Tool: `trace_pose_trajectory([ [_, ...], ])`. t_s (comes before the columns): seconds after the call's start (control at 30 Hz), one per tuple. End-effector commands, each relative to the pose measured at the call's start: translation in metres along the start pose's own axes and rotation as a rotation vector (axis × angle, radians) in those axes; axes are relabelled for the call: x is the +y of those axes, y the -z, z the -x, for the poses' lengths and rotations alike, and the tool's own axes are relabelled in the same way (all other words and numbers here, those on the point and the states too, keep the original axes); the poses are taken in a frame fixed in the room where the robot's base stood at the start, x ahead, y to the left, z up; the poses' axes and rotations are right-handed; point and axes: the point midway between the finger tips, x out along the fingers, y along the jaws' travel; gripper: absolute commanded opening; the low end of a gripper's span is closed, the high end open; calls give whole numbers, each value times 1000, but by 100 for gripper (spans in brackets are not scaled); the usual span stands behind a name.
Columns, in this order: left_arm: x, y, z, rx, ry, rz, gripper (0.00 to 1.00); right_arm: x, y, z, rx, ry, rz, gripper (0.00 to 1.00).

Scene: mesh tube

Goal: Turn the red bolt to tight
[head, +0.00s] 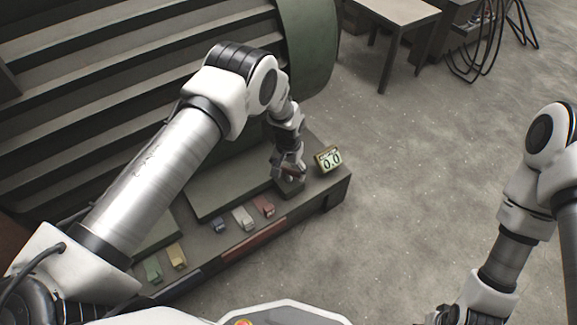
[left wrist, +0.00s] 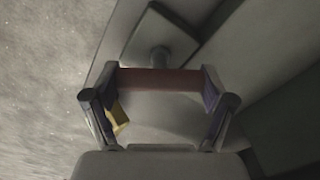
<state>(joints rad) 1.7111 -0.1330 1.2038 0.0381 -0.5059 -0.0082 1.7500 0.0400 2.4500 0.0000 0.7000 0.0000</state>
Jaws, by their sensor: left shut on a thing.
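My left gripper (head: 289,176) is at the right end of a low grey bench. It is shut on a dull red bar, which I take to be the red bolt (left wrist: 160,80); the bar spans between the fingertips in the left wrist view. A grey post (left wrist: 160,57) on a square plate (left wrist: 146,40) shows just beyond the bar. A small display (head: 328,159) beside the gripper reads 0.0. In the head view the fingers mostly hide the bolt. My right gripper (head: 441,313) is barely in view at the bottom edge; its jaws cannot be made out.
Small blocks stand along the bench front: green (head: 153,269), yellow (head: 176,255), dark blue (head: 218,225), white (head: 243,217) and red (head: 264,206). Grey slats (head: 120,75) rise behind. A table (head: 400,12) stands at the back right. The floor to the right is clear.

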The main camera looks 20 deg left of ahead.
Motion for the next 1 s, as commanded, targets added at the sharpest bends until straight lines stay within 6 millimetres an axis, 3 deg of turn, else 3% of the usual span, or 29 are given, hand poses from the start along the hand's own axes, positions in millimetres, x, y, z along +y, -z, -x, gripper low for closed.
trace_pose_trajectory([
  [1.0,0,-2,-1,-4,-2,-899,48,0,0,31,0,0,0,40],
])
